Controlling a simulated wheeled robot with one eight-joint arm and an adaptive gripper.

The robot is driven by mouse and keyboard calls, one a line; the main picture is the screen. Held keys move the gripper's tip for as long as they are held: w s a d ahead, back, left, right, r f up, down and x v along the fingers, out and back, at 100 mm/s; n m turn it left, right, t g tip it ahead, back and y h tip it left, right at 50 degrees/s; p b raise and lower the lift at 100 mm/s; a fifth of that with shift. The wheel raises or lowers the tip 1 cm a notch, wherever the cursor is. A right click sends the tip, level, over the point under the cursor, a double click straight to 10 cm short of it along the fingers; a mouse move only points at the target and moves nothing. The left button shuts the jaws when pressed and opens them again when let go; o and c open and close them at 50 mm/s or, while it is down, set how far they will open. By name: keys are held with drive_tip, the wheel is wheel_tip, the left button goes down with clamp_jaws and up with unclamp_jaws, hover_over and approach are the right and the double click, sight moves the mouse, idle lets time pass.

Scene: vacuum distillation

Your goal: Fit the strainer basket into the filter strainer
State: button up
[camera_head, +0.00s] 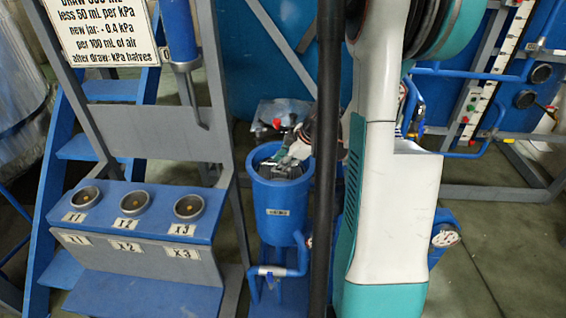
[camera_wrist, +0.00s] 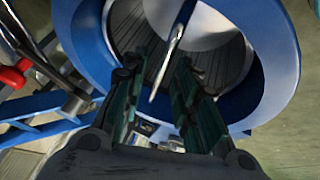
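The filter strainer (camera_head: 280,205) is a blue upright cylinder with a wide rim, at the centre of the head view. Its blue rim (camera_wrist: 284,50) rings the wrist view. The strainer basket (camera_wrist: 232,62), grey and ribbed with a pale inside, sits within that rim. Whether it is fully seated I cannot tell. Its thin metal handle (camera_wrist: 168,55) crosses the mouth. My gripper (camera_head: 287,168) is at the strainer's mouth, pointing down into it. In the wrist view its dark green fingers (camera_wrist: 156,68) are apart, on either side of the handle, with visible gaps.
A blue and grey stand with sockets marked X1, X2 and X3 (camera_head: 135,203) is left of the strainer. A blue pipe with a valve (camera_head: 272,270) runs low at its front. Red-handled fittings (camera_wrist: 14,76) are beside the rim. Open floor (camera_head: 505,255) lies right.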

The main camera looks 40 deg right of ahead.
drive_tip(key=p+v, duration=0.4)
drive_tip(key=v, duration=0.8)
